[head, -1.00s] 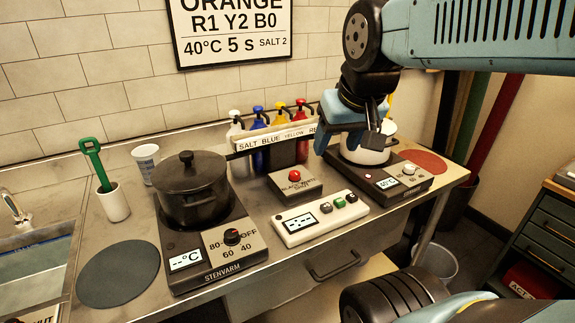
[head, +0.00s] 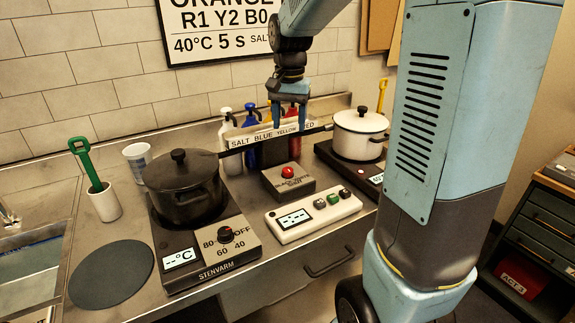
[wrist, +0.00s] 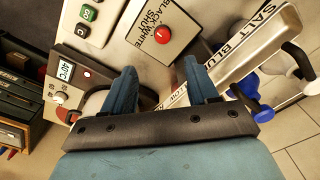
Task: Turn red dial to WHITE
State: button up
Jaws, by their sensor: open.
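The red dial (head: 291,171) is a small round knob on a dark grey box (head: 289,186) in the middle of the counter. Its label shows in the wrist view, with BLACK, WHITE and SHUT beside the red dial (wrist: 163,33). My gripper (head: 289,126) hangs fingers down above and behind the dial box, near the bottle label strip, apart from the dial. In the wrist view my gripper (wrist: 163,75) has its fingers spread with nothing between them, and the dial lies beyond the fingertips. Which label the dial points to is too small to tell.
A black pot (head: 185,188) stands on the left hotplate, its long handle reaching toward the label strip (head: 245,142). A white pot (head: 360,135) stands on the right hotplate. A white timer box (head: 313,216) lies in front of the dial box. Pump bottles (head: 228,130) stand behind.

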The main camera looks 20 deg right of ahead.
aim_at(288, 169)
jog(key=f, duration=0.5)
jog(key=w+f, duration=0.1)
jog(key=f, duration=0.8)
jog(key=shift+w+f, duration=0.2)
jog(key=shift+f, duration=0.2)
jog(key=shift+c, duration=0.2)
